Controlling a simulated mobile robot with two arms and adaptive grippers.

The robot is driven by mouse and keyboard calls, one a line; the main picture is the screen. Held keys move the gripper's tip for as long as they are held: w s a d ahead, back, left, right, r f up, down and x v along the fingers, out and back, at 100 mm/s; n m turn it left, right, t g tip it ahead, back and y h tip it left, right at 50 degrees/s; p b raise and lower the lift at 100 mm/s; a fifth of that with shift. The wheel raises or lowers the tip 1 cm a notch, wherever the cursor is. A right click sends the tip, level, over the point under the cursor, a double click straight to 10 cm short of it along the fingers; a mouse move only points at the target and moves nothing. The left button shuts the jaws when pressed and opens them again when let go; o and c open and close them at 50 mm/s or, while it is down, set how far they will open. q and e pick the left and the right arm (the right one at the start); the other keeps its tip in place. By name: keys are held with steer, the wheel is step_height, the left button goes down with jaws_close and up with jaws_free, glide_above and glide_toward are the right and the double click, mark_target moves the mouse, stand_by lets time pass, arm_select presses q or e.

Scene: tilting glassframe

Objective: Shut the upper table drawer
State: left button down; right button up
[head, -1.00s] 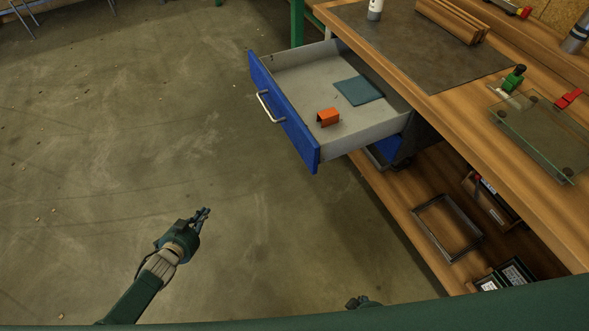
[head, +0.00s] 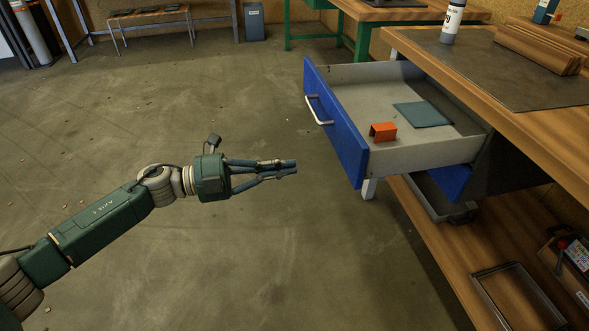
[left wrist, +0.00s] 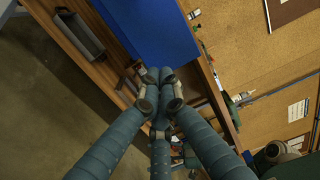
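The upper table drawer (head: 335,125) is pulled well out from under the wooden workbench, its blue front facing left with a pale bar handle (head: 318,110). Inside lie an orange bracket-like block (head: 383,131) and a flat teal square (head: 422,114). My left gripper (head: 290,167) points right toward the drawer front, with a gap between them in the head view. Its fingers are drawn together at the tips, with nothing seen between them. In the left wrist view the fingers (left wrist: 160,78) meet in front of a blue panel (left wrist: 150,25), apparently the drawer front. My right gripper is out of view.
The workbench (head: 520,115) holds a white bottle (head: 452,22) and stacked wooden strips (head: 540,48). Below the drawer are another blue front (head: 452,180) and a lower shelf with an empty frame (head: 520,297). Open concrete floor lies left of the drawer.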

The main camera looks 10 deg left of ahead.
arm_select(q)
glide_toward(348, 158)
steer(key=d, duration=0.3)
steer(key=x, duration=0.1)
steer(key=b+x, duration=0.1)
steer(key=x, duration=0.1)
steer(key=shift+w+d, duration=0.1)
steer(key=shift+w, duration=0.35)
steer(key=shift+w+d, duration=0.15)
steer(key=shift+d, duration=0.15)
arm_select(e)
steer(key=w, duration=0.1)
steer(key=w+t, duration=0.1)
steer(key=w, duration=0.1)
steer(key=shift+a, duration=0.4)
